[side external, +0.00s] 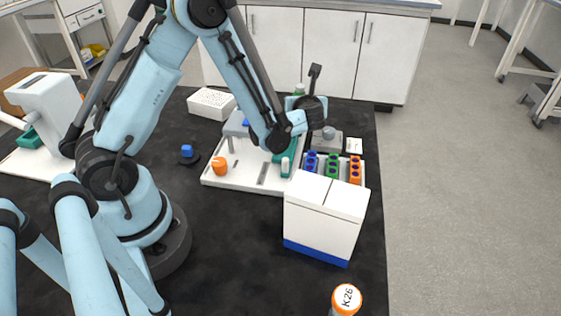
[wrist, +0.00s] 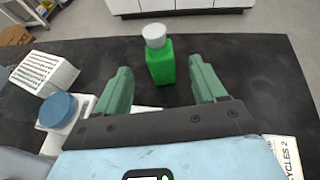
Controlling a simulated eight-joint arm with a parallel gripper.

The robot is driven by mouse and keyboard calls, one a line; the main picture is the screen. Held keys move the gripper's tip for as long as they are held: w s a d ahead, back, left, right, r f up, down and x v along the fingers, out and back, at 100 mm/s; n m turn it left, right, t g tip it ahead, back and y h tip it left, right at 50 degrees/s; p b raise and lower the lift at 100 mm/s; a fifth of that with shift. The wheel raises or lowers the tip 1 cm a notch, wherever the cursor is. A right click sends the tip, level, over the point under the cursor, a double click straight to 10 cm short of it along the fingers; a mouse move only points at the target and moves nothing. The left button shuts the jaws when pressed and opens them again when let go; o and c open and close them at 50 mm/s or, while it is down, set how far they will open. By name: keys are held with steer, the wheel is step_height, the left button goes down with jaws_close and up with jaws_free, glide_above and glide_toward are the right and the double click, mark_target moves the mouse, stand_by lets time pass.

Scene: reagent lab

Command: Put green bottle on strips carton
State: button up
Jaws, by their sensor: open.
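The green bottle (wrist: 161,66), with a grey-white cap, stands upright on the black bench in the wrist view. My gripper (wrist: 160,84) is open, with one green finger on each side of the bottle's lower part. Gaps show between the fingers and the bottle. In the side view, only a little of the green bottle (side external: 299,89) shows behind my wrist. No strips label is readable.
A white tray (side external: 215,181) with an orange item lies below my forearm. Blue, green and orange racks (side external: 333,167) stand behind the blue-banded carton. An orange-capped container (side external: 346,299) is at the front. In the wrist view, a blue round lid (wrist: 57,109) is at left.

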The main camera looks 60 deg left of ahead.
steer(key=v, duration=0.5)
steer(key=shift+s+d+r, duration=0.1)
steer(key=shift+r, duration=0.05)
steer(key=shift+s+d+r+n+h, duration=0.2)
steer(key=shift+s+r+n+h, duration=0.25)
steer(key=shift+n, duration=0.55)
steer(key=s+d+r+n+h, duration=0.2)
steer(key=s+d+n+h, duration=0.2)
steer(key=n, duration=0.7)
steer(key=s+d+r+n+h, duration=0.3)
steer(key=s+d+n+h, duration=0.2)
steer(key=s+n, duration=0.4)
steer(key=shift+s+d+r+n+h, duration=0.2)
steer(key=shift+d+r+n+h, duration=0.15)
steer(key=shift+n+h, duration=0.65)
steer(key=shift+y, duration=0.25)
